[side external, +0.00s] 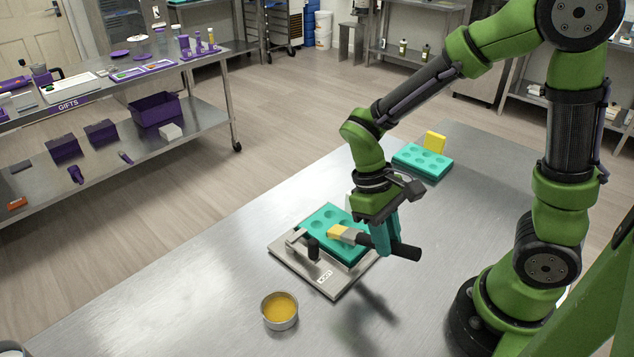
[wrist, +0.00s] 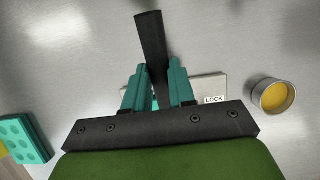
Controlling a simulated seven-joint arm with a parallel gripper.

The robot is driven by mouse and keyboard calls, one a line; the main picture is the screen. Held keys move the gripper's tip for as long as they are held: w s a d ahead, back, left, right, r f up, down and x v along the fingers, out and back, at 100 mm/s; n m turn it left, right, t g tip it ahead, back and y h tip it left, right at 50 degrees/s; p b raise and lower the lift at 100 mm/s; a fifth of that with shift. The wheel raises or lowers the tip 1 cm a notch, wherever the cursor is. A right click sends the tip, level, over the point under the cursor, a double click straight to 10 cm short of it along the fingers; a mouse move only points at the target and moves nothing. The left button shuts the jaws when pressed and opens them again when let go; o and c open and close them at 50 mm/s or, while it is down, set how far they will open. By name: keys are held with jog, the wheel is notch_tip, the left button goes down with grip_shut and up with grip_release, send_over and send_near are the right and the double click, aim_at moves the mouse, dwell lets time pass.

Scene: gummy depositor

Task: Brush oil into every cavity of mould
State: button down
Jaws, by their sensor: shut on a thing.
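A teal mould (side external: 327,222) with round cavities sits on a grey metal plate with a clamp (side external: 331,289), marked LOCK in the wrist view (wrist: 213,99). I cannot tell whether the bristles touch a cavity. In the wrist view the brush handle (wrist: 150,45) stands between the teal fingers (wrist: 154,90); the brush head is hidden. A round metal bowl of yellow oil (side external: 280,310) stands in front of the plate; it also shows in the wrist view (wrist: 272,96).
A second teal mould (side external: 422,161) lies at the table's back, with a yellow block (side external: 434,141) behind it. The steel table (side external: 190,315) is clear left of the bowl.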

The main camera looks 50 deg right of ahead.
aim_at(419, 259)
jog(key=shift+s, duration=0.6)
jog(key=shift+s, duration=0.1)
jog(key=shift+s+f, duration=0.1)
jog(key=shift+s, duration=0.8)
jog(key=shift+s, duration=0.15)
jog(key=shift+s, duration=0.65)
jog(key=shift+s, duration=0.1)
jog(key=shift+s, duration=0.9)
